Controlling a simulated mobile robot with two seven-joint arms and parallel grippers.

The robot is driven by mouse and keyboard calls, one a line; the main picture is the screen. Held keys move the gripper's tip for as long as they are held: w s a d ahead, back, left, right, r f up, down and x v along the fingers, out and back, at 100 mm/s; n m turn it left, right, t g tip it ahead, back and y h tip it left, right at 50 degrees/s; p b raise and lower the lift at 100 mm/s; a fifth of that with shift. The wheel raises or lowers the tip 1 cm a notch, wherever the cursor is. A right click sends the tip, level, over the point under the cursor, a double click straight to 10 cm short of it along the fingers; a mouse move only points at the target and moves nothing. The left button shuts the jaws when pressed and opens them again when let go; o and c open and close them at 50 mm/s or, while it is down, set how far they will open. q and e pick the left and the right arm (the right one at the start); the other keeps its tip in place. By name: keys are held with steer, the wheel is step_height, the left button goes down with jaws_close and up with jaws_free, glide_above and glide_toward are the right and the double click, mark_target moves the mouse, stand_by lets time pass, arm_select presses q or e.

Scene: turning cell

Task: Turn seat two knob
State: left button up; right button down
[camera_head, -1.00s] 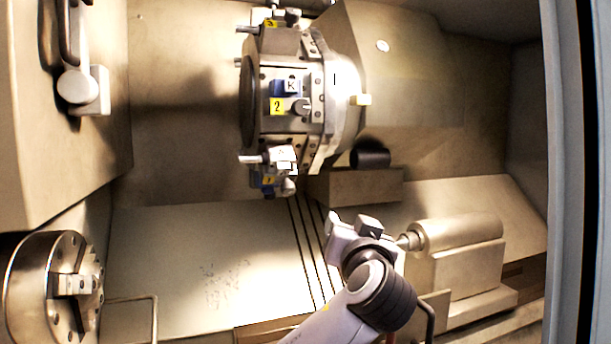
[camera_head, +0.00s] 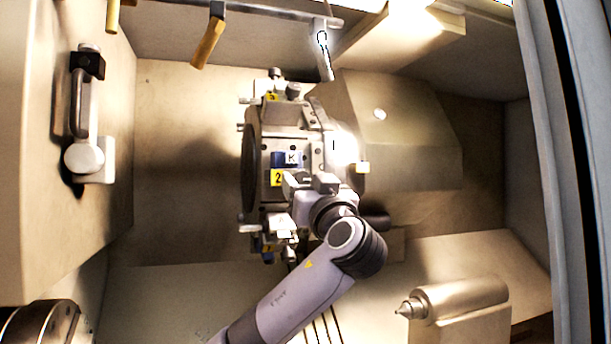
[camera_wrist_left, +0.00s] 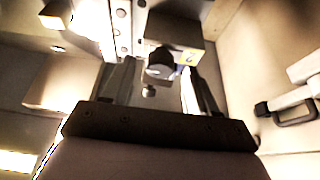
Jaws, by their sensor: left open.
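The seat two knob (camera_wrist_left: 160,60) shows in the left wrist view as a dark round knob with a pale face. It sits on the turret beside the yellow label marked 2 (camera_wrist_left: 188,57). My left gripper (camera_wrist_left: 158,80) is open, with one finger on each side of the knob in that view; contact cannot be made out. In the head view my left gripper (camera_head: 307,182) is at the turret (camera_head: 312,130), just right of the yellow 2 label (camera_head: 277,178). It mostly hides the knob there. My right gripper is not in view.
A blue block marked K (camera_head: 291,158) sits just above label 2. Another tool station (camera_head: 278,222) projects below my gripper. A pointed tailstock (camera_head: 455,298) stands at lower right, a chuck (camera_head: 40,322) at lower left. A rail with hanging handles (camera_head: 208,40) crosses the top.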

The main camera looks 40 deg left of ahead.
arm_select(q)
steer(key=shift+w+a+r, duration=0.15)
steer(key=shift+a, duration=0.2)
